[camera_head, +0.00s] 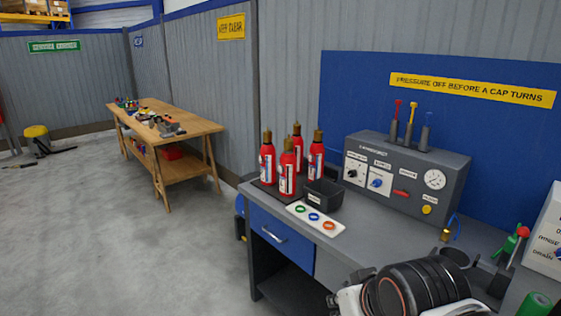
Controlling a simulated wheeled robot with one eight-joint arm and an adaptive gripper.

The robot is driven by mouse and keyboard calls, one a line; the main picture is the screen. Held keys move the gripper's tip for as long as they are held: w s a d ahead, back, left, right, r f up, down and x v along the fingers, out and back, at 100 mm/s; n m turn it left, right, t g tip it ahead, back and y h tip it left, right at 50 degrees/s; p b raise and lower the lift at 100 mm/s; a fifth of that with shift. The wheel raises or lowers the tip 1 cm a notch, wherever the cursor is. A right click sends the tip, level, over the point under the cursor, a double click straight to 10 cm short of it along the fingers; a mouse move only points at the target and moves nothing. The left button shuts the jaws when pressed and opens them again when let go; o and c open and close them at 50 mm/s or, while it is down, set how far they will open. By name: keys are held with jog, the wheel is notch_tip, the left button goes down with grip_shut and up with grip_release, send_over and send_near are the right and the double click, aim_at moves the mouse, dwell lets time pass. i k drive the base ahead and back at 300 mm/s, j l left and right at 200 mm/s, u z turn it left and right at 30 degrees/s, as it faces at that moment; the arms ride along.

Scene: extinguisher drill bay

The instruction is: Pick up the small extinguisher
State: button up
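Several small red extinguishers with brass-coloured tops and white-and-blue labels stand upright close together on a dark mat (262,190) on the grey workbench. One is at the left (267,163), one at the front (287,172), one at the back (297,140) and one at the right (316,158). They look alike in size, and the front one partly hides the back one. My arm's black wrist shows at the bottom right, well apart from them. Dark parts of my gripper (480,268) seem to show just past it; its fingertips are not clear.
A dark open bin (323,194) and a white tray with coloured rings (301,208) stand close beside the extinguishers. A grey control panel (405,176) stands behind to the right. A wooden table (187,130) is at the back left; the floor between is clear.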

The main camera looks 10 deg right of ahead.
aim_at(266, 157)
jog(key=z, duration=3.1)
jog(key=u, duration=3.1)
jog(key=i+j+z, duration=0.1)
jog(key=z, duration=0.55)
jog(key=i+j+z, duration=0.2)
jog(key=j+z, duration=0.15)
jog(key=j, duration=0.65)
jog(key=j+z, duration=0.4)
jog(key=j, duration=0.55)
jog(key=i, duration=0.05)
